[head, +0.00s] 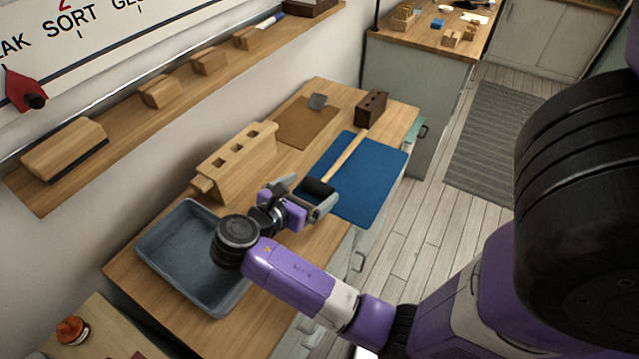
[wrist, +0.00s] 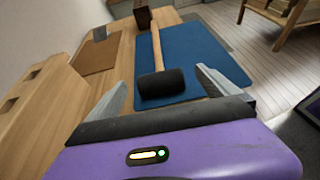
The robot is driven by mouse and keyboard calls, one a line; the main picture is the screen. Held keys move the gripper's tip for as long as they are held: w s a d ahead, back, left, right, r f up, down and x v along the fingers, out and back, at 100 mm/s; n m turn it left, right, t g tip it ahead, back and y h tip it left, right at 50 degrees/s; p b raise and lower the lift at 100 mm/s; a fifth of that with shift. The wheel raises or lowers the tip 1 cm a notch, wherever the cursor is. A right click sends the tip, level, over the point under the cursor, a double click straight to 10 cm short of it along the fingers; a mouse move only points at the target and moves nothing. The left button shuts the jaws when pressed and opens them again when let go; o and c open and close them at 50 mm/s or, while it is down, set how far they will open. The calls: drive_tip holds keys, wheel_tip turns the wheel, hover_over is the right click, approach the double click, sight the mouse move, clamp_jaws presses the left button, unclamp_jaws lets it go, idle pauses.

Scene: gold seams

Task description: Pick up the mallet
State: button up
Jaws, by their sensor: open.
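The mallet has a black cylindrical head and a light wooden handle (head: 349,155). It lies on the blue mat (head: 379,171), its head toward my gripper and its handle running away toward a dark brown block. In the wrist view the mallet's black head (wrist: 161,83) sits ahead of and between my gripper's two grey fingers. My gripper (head: 305,193) is open and empty near the mat's near left corner, close to the mallet head. I cannot tell whether a finger touches the head.
A grey tray (head: 165,270) stands on the near end of the wooden workbench. A wooden block with square holes (head: 237,160) stands along the wall side. A brown mat (head: 303,128) with a small grey piece and the dark brown block (head: 371,107) lie farther back.

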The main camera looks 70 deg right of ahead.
sight(322, 181)
drive_tip(key=shift+x, duration=3.9)
drive_tip(key=shift+w+f, duration=0.1)
drive_tip(key=shift+w, duration=0.05)
drive_tip(key=c, duration=1.7)
